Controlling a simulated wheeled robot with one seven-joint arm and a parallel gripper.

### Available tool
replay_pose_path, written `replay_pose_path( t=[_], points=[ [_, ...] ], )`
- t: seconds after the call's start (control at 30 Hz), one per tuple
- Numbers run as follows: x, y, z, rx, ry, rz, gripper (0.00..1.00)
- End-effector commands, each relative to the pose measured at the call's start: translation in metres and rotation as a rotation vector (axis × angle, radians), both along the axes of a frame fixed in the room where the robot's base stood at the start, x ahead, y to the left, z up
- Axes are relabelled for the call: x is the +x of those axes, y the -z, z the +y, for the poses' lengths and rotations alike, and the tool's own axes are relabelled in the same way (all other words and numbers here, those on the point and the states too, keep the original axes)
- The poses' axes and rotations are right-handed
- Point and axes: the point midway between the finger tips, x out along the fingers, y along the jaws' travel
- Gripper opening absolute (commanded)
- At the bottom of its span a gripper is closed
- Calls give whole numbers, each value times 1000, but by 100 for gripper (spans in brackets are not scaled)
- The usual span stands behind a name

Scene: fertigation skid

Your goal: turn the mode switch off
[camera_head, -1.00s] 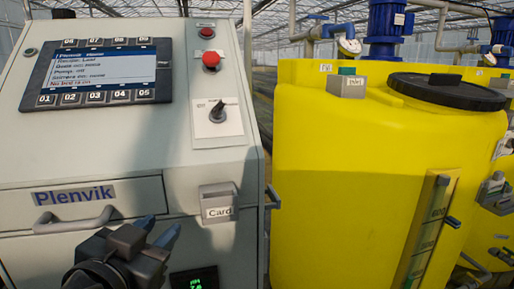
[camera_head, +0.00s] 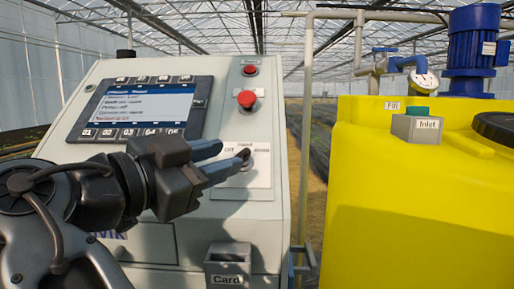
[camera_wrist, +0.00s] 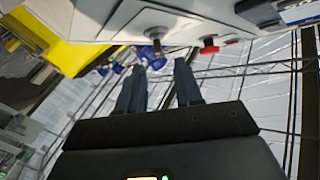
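The mode switch is a small dark knob (camera_head: 244,156) on a white label plate (camera_head: 262,172) on the sloped face of the grey control cabinet. In the wrist view the knob (camera_wrist: 156,34) stands out from its plate (camera_wrist: 148,20), just beyond the fingertips and roughly between them. My gripper (camera_head: 233,156) is in front of the plate, its two blue-grey fingers pointing at the knob. In the wrist view my gripper (camera_wrist: 160,65) is open, with a clear gap and nothing between the fingers. The fingers cover part of the plate in the head view, and the knob's exact pointing direction is hard to tell.
A red mushroom button (camera_head: 247,100) and a smaller red button (camera_head: 250,70) sit above the switch. The display panel (camera_head: 143,108) is left of it. A card holder (camera_head: 228,266) is below. A yellow tank (camera_head: 400,200) stands to the right, across a gap.

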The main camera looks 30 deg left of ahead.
Motion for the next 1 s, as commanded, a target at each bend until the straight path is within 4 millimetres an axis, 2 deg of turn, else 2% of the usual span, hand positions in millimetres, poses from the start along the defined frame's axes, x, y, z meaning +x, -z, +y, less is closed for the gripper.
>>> replay_pose_path(
  t=[0.2,0.4,0.77,1.0],
  points=[
    [36,-2,-5,-1,3,-1,35],
    [57,-1,-6,-1,1,0,35],
    [63,0,-6,0,-1,0,35],
    [63,0,-6,0,-1,0,13]
  ],
)
